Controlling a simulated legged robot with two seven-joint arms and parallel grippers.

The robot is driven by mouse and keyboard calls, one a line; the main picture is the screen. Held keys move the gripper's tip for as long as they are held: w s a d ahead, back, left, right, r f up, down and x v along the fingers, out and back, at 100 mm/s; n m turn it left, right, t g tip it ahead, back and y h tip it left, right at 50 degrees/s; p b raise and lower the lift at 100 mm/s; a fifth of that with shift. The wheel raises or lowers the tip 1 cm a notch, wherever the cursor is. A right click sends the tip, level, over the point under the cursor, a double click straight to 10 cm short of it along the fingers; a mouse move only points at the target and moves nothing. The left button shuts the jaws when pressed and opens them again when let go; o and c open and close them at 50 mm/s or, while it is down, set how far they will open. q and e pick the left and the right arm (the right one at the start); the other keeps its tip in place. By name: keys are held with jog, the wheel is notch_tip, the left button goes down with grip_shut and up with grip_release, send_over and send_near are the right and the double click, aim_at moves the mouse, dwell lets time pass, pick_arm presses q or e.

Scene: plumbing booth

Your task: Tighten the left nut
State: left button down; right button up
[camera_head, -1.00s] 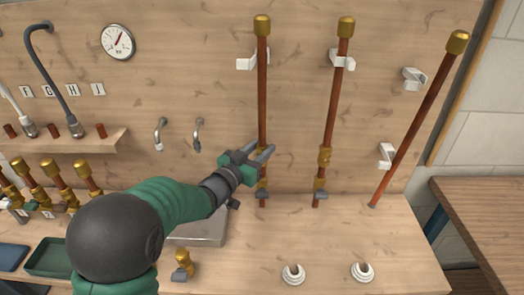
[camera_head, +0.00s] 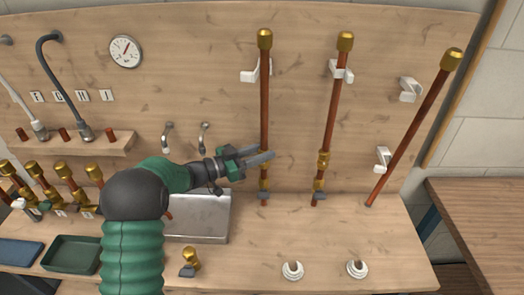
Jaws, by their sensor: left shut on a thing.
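My right gripper is not in view.
A right pipe (camera_head: 412,130) leans beside white clips (camera_head: 409,90). A metal basin (camera_head: 198,222) lies below my left arm. A loose brass valve (camera_head: 190,260) and two white fittings (camera_head: 292,271) stand on the bench front. Several brass-capped pipe pieces (camera_head: 65,175) are at left.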

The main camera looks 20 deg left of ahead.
pick_arm(q)
jog(key=shift+w+r, duration=0.1)
jog(key=shift+r, duration=0.15)
jog(key=c, duration=1.3)
grip_release()
jog(key=shift+c, duration=0.2)
jog(key=o, duration=0.3)
jog(key=shift+w+f, duration=0.15)
jog(key=shift+f, duration=0.05)
jog(key=v, duration=1.7)
